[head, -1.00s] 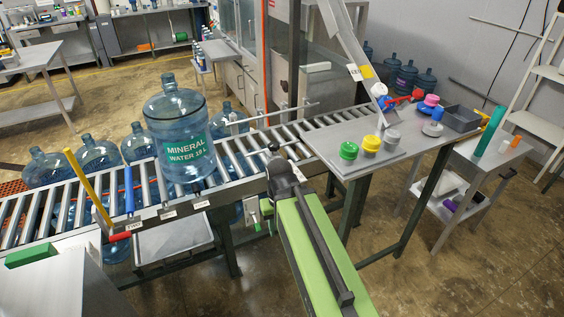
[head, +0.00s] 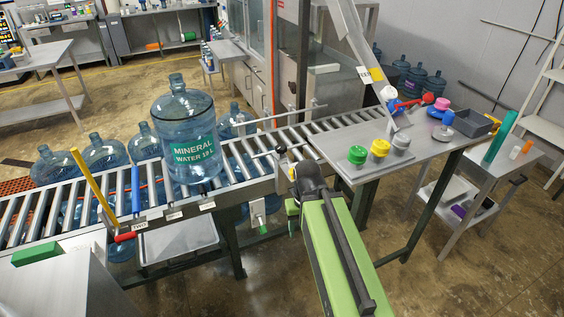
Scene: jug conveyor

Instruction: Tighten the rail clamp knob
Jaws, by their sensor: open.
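The rail clamp knob (head: 281,149) appears as a small dark knob by the guide rail (head: 285,118), on the near side of the roller conveyor. My gripper (head: 297,165) is at the end of my green and black arm, just right of and below the knob. The jaws are open, but they are small and largely hidden by the wrist. I see no contact with the knob, though the gap between them is hard to judge.
A large blue water jug (head: 187,135) stands on the rollers to the left. A grey side table (head: 375,172) at right holds green, yellow and grey caps.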

